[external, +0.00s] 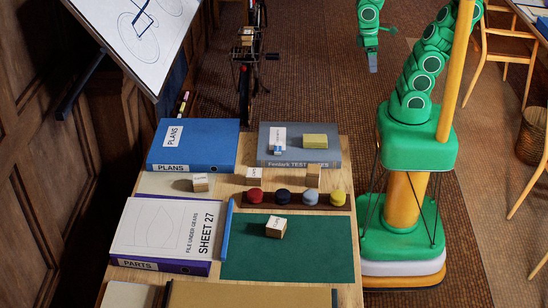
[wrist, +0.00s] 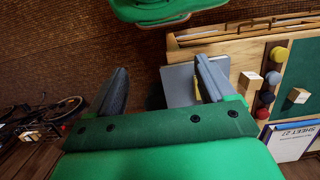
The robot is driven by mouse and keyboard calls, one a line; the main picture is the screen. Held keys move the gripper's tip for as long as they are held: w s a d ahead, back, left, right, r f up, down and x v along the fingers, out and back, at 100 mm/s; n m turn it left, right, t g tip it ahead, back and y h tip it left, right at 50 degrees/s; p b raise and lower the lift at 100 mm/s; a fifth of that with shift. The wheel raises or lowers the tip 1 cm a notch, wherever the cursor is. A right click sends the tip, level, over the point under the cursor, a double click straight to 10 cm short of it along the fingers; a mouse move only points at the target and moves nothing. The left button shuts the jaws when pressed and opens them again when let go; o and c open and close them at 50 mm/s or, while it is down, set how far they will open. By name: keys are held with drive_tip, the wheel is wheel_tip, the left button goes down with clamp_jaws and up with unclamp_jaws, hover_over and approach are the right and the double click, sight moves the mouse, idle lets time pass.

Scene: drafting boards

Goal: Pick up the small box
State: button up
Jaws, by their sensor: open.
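Several small light boxes are on the wooden table, and I cannot tell which one the task means. One with lettering on top (external: 276,228) sits on the green mat. Another (external: 201,183) is in front of the blue PLANS binder, and one (external: 254,176) is behind the row of round knobs.
The green mat (external: 310,262) is mostly clear. A bicycle (external: 247,60) stands behind, chairs (external: 500,50) at right.

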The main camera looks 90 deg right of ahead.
drive_tip(key=shift+w, duration=0.1)
drive_tip(key=m+t, duration=0.1)
drive_tip(key=t, duration=0.1)
hover_over(315, 169)
drive_tip(key=f, duration=2.1)
drive_tip(key=shift+w, duration=0.25)
drive_tip(key=shift+a+f, duration=0.4)
drive_tip(key=shift+f, duration=0.05)
drive_tip(key=shift+s+d+f, duration=0.1)
drive_tip(key=shift+d+f, duration=0.05)
drive_tip(key=shift+f, duration=1.15)
drive_tip(key=shift+s+d+f, duration=0.1)
drive_tip(key=shift+d+f, duration=0.05)
drive_tip(key=shift+f, duration=1.1)
drive_tip(key=shift+s+d+f, duration=0.1)
drive_tip(key=shift+d+f, duration=0.05)
drive_tip(key=shift+f, duration=1.15)
drive_tip(key=shift+c, duration=0.2)
